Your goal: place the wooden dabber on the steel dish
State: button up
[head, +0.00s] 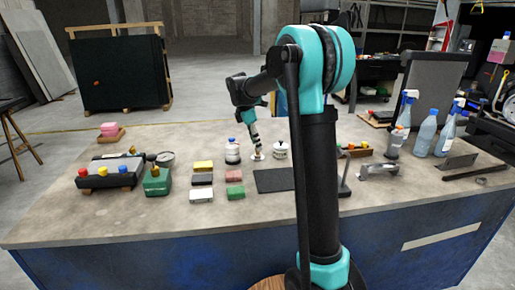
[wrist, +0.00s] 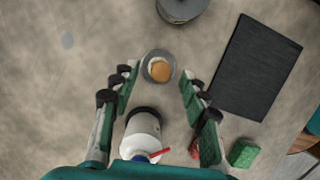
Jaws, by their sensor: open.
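The wooden dabber (wrist: 160,71) shows as a round tan knob with a pale part beside it. It appears to stand on the small round steel dish (wrist: 147,63), inside its rim, seen from above. In the head view the dish (head: 257,157) is small, just below my gripper (head: 256,146). In the wrist view my gripper (wrist: 158,84) is open, with one finger on each side of the dish and dabber. A clear gap shows between each finger and the dabber, and nothing is held. Whether the dabber's base rests flat is hidden from above.
A white bottle (head: 232,151) stands left of the dish and a lidded tin (head: 280,150) right of it. A black mat (head: 273,180) lies in front. Coloured blocks (head: 203,179) lie front left. Spray bottles (head: 426,133) stand at the right.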

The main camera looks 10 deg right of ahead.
jog(key=v, duration=0.8)
jog(key=shift+r, duration=0.4)
jog(key=shift+a, duration=0.1)
